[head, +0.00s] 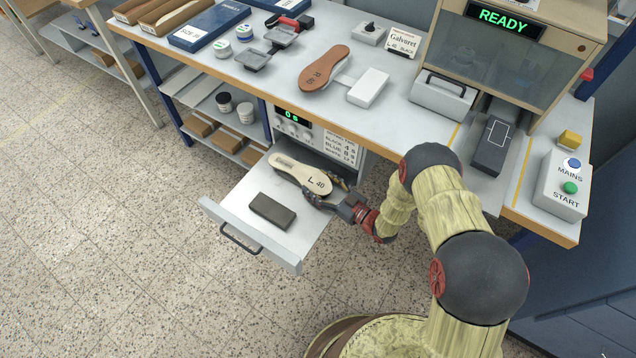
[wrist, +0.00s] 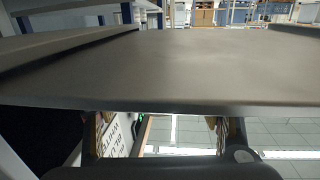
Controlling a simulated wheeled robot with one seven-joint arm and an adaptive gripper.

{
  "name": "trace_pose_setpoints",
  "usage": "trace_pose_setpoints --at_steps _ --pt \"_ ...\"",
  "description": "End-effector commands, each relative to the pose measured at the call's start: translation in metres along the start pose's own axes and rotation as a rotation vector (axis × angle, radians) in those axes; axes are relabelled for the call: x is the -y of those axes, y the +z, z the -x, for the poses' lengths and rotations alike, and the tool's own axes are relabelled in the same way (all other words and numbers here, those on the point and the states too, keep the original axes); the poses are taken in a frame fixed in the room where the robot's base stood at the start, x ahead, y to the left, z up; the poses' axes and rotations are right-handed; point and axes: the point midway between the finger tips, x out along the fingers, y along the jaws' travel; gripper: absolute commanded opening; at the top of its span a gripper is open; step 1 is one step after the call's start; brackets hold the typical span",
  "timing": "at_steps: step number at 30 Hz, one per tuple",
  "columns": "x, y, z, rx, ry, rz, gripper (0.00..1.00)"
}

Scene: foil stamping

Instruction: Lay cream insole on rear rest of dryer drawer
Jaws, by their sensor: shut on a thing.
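The cream insole (head: 300,172), marked "L 40", is over the back part of the open dryer drawer (head: 312,225). My gripper (head: 328,193) is at the insole's near right end and is shut on it. Whether the insole touches a support or hangs just above the drawer is unclear. A dark block (head: 272,210) stands bare in the front part of the drawer. The rear rest is not visible; the insole covers that area. In the wrist view a broad dark grey surface (wrist: 170,65) fills the middle, with parts of my fingers below it.
The dryer (head: 300,128) shows "0 s" above the drawer. The bench (head: 310,105) overhangs the drawer's back; on it lie a brown insole (head: 325,68) and a pale block (head: 368,88). The drawer's handle (head: 240,240) faces the open floor.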

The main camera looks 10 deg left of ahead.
Motion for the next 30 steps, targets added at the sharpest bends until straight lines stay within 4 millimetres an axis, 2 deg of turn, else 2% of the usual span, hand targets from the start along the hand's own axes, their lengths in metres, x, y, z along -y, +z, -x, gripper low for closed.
trace_pose_setpoints --at_steps 6,7,15,18,30 --pt "0.0 0.0013 -0.0001 -0.001 0.0 0.0 0.35" --pt "-0.0001 0.0011 -0.0001 -0.001 0.0 0.0 0.67" --pt "0.0 0.0013 0.0 0.0 0.0 0.0 0.82" --pt "0.0 0.0013 0.0 0.0 0.0 0.0 0.87" --pt "-0.0002 -0.004 -0.0002 0.0 0.0 0.001 0.87"
